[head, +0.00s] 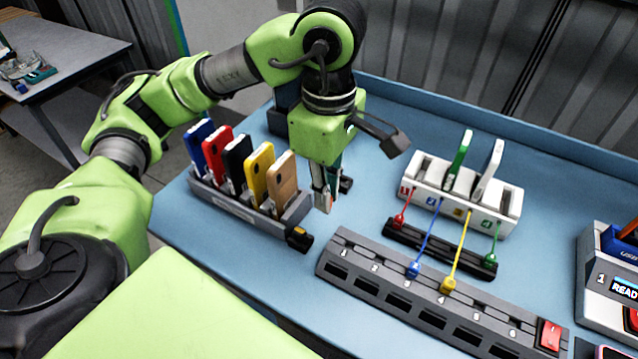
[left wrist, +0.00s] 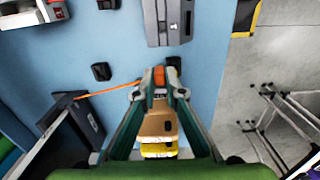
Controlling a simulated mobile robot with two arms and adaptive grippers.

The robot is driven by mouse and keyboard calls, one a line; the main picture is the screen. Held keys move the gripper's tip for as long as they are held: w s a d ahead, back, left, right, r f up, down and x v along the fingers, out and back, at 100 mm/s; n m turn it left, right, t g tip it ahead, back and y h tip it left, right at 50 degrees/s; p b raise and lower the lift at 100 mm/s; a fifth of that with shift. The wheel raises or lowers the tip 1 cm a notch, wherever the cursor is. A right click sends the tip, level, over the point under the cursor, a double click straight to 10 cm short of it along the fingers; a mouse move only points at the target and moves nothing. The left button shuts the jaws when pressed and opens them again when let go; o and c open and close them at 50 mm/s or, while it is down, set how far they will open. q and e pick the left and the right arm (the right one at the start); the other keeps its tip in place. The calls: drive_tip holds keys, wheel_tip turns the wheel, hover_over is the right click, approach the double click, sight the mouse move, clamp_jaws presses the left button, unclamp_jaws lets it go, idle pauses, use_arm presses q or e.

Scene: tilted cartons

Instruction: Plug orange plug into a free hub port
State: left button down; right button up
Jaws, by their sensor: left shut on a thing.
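My left gripper (head: 324,200) points down just right of the phone rack, its fingers closed. In the left wrist view its fingertips (left wrist: 159,80) are shut on the orange plug (left wrist: 158,76), with an orange cable (left wrist: 108,90) running left to a dark stand (left wrist: 70,120). In the head view the plug is not clearly visible. The grey hub (head: 385,293) lies to the right of the gripper, apart from it, with numbered ports and a red switch (head: 550,335). The blue plug (head: 413,269) and the yellow plug (head: 447,284) sit at its middle ports; the ports at both ends look free. My right gripper is out of view.
A grey rack (head: 235,208) holds several upright phones close left of the gripper. A white dock (head: 425,168) with colored cables stands behind the hub. A black strip (head: 450,255) with red and green plugs lies between them. A white device (head: 610,290) stands far right.

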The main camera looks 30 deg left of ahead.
use_arm(q)
approach(348, 249)
drive_tip(key=shift+w+a+r, duration=0.15)
drive_tip(key=shift+w+r, duration=0.1)
drive_tip(key=shift+w, duration=0.15)
idle(0.3)
idle(0.5)
drive_tip(key=shift+f+b, duration=2.55)
drive_tip(key=shift+b, duration=0.15)
drive_tip(key=shift+f, duration=0.15)
drive_tip(key=shift+f+b, duration=0.6)
drive_tip(key=shift+b, duration=0.2)
